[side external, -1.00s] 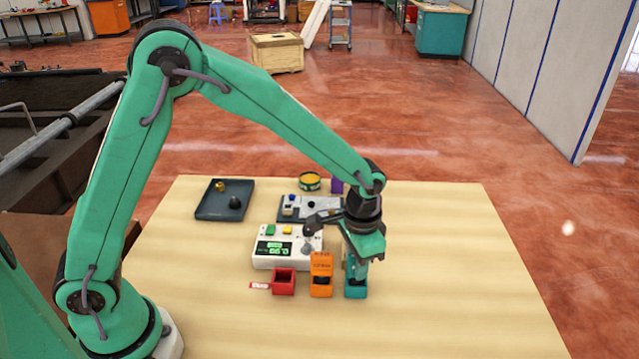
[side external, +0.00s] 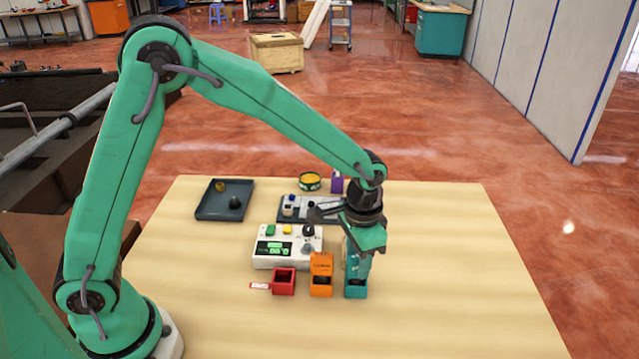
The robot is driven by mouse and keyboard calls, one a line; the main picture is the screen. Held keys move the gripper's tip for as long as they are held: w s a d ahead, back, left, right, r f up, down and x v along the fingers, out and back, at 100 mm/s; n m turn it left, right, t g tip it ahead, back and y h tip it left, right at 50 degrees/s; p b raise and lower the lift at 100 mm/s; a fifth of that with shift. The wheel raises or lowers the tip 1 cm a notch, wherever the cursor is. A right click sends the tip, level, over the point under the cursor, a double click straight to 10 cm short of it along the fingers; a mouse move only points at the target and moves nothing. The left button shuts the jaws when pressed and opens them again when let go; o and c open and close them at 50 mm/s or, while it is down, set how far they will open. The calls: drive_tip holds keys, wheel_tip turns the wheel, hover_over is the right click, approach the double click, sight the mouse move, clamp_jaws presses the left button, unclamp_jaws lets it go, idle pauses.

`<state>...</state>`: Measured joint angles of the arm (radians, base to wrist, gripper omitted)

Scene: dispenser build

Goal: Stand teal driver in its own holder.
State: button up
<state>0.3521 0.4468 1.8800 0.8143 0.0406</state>
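The teal holder (side external: 356,291) stands at the right end of the row of small holders, near the front of the table. My gripper (side external: 358,272) points down directly over it, with its tips close above or just behind the opening. A teal driver cannot be told apart from the teal gripper parts here. I cannot tell whether the fingers are apart, or whether anything is between them or in the holder.
An orange holder (side external: 321,290) stands close on the left, then a red holder (side external: 283,283) with a small tag. Behind are a white panel with a display (side external: 287,258), a grey tray (side external: 310,208) and a dark tray (side external: 211,213). The table's right side is clear.

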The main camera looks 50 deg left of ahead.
wheel_tip(320, 180, up, 10)
drive_tip(key=shift+r, duration=0.2)
idle(0.8)
drive_tip(key=s+a+r+n+t, duration=0.2)
drive_tip(key=s+a+r+t, duration=0.1)
drive_tip(key=s+a+r, duration=0.55)
drive_tip(key=s+a+f+n+t, duration=0.1)
drive_tip(key=s+a+n+t, duration=0.1)
drive_tip(key=s+a, duration=0.4)
drive_tip(key=shift+s+a+n+t, duration=0.3)
drive_tip(key=shift+s+a, duration=0.05)
drive_tip(key=shift+s, duration=1.9)
